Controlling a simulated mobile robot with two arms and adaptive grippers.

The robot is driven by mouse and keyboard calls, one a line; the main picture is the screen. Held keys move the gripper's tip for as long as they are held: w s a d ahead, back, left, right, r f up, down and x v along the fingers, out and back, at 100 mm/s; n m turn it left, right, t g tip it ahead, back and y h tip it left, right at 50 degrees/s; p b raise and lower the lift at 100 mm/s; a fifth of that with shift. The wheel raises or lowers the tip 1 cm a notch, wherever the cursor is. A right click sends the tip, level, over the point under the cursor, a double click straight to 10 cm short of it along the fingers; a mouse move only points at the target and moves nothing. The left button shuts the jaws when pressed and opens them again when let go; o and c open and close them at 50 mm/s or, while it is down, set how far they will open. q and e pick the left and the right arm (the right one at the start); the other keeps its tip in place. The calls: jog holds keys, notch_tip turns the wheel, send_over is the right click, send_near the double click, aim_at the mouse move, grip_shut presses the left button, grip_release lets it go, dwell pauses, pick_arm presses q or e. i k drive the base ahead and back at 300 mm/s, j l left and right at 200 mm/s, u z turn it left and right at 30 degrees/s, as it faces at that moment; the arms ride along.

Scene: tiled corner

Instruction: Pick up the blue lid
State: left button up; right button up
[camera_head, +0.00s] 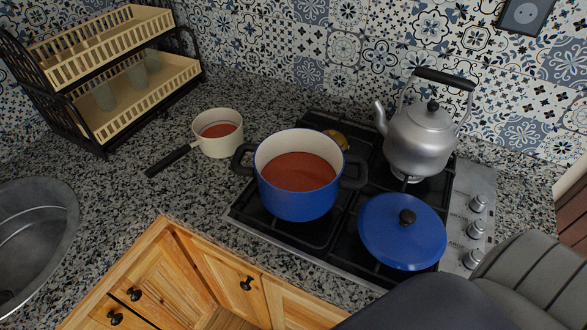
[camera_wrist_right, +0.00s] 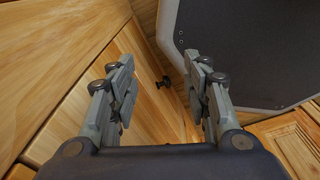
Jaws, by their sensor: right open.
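The lid does not show in the wrist view. My left gripper is not in view.
The pot holds red liquid and stands on the stove (camera_head: 350,215). A silver kettle (camera_head: 420,140) stands behind the lid. A cream saucepan (camera_head: 218,134) sits left of the pot. A dish rack (camera_head: 125,80) and a sink (camera_head: 35,235) are at the left.

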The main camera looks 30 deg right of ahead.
aim_at(401, 230)
jog(key=z, duration=1.8)
